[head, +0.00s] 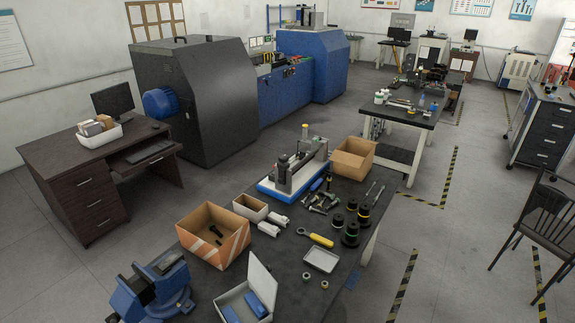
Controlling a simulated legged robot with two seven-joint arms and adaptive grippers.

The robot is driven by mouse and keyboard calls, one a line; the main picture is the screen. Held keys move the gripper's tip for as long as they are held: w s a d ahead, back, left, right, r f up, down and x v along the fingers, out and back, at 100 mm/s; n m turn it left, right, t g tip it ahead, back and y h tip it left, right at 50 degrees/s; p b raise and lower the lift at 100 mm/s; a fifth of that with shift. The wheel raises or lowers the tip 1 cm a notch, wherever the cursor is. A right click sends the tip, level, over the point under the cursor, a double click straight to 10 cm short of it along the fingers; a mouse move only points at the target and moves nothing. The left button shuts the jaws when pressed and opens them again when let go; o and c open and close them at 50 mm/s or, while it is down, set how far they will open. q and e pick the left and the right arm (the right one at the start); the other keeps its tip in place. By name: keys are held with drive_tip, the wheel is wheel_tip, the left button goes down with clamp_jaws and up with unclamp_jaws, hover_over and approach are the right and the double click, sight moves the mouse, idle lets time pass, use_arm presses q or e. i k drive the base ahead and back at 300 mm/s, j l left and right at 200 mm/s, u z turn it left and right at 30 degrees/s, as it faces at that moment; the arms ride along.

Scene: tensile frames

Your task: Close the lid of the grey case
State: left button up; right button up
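The light grey case (219,302) stands near the front left end of the dark workbench, at the bottom of the head view. Its lid (262,284) is open and stands up, tilted, along the case's right side. Blue objects (255,305) show inside the case. The case's front part is close to the bottom edge of the picture. Neither of my grippers is in view.
A blue vise (152,292) stands left of the case. An open cardboard box (236,247) with dark items is behind it. A shallow grey tray (321,259), a yellow-handled wrench (320,240) and black spools (350,235) lie to the right. Bare bench top lies right of the lid.

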sight(260, 278)
drive_tip(key=i+l+u, duration=0.25)
drive_tip(key=l+u, duration=0.25)
drive_tip(key=i+l+u, duration=0.15)
drive_tip(key=l+u, duration=0.35)
drive_tip(key=l, duration=0.2)
drive_tip(key=l+u, duration=0.5)
drive_tip(key=l, duration=0.15)
drive_tip(key=l+u, duration=0.5)
drive_tip(key=l, duration=0.2)
drive_tip(key=k+l+u, duration=0.2)
drive_tip(key=l+u, duration=0.3)
drive_tip(key=k+l, duration=0.15)
drive_tip(key=k, duration=0.35)
drive_tip(key=i+j+z, duration=0.1)
drive_tip(key=z, duration=0.25)
drive_tip(key=j+z, duration=0.35)
drive_tip(key=i+j+z, duration=0.1)
drive_tip(key=j+z, duration=0.25)
